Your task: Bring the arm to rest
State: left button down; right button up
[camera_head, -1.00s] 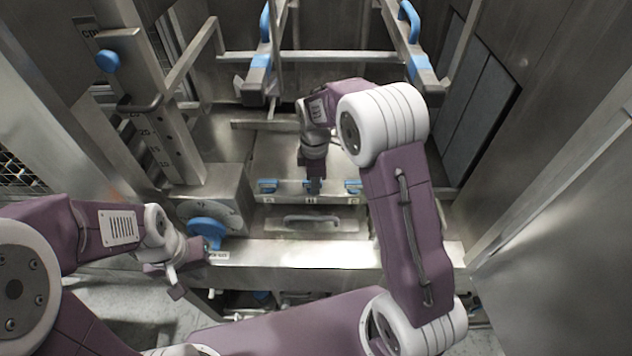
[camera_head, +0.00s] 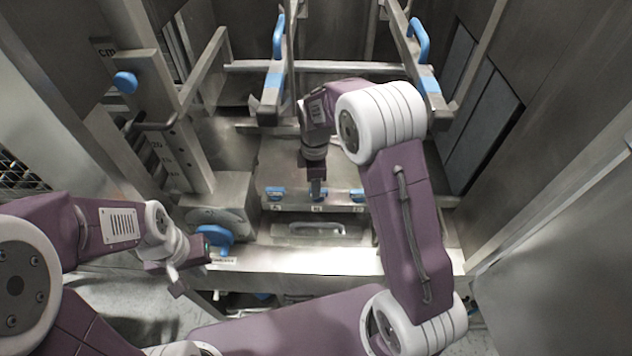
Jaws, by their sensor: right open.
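My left gripper (camera_head: 192,264) is at the lower left, in front of the blue knob on the machine's front. Its fingers are seen from behind, and I cannot tell whether they are apart. My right arm (camera_head: 408,235) rises from the bottom right, bends at a white elbow joint, and reaches left and down. My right gripper (camera_head: 317,188) is open at the middle one of three blue latches on a metal panel. The arm and wrist partly cover that latch, so I cannot tell whether the fingers touch it.
A blue knob (camera_head: 214,237) sits on a grey box at the left. Blue latches (camera_head: 275,193) line the panel, with a metal handle (camera_head: 317,229) below. A frame with blue grips (camera_head: 420,42) hangs above. Steel walls close in on the right (camera_head: 560,130).

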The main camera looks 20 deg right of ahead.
jog(key=r, duration=0.1)
jog(key=p, duration=0.1)
jog(key=r, duration=0.1)
jog(key=shift+s+d+r, duration=0.25)
jog(key=shift+s+r, duration=0.05)
jog(key=shift+r, duration=0.05)
jog(key=shift+d+r+p, duration=0.15)
jog(key=shift+r+p, duration=0.1)
jog(key=shift+p, duration=0.2)
jog(key=shift+w+f, duration=0.15)
jog(key=shift+w, duration=0.05)
pick_arm(q)
jog(key=r, duration=0.2)
jog(key=shift+d+r, duration=0.2)
jog(key=shift+r, duration=0.1)
jog(key=shift+s, duration=0.1)
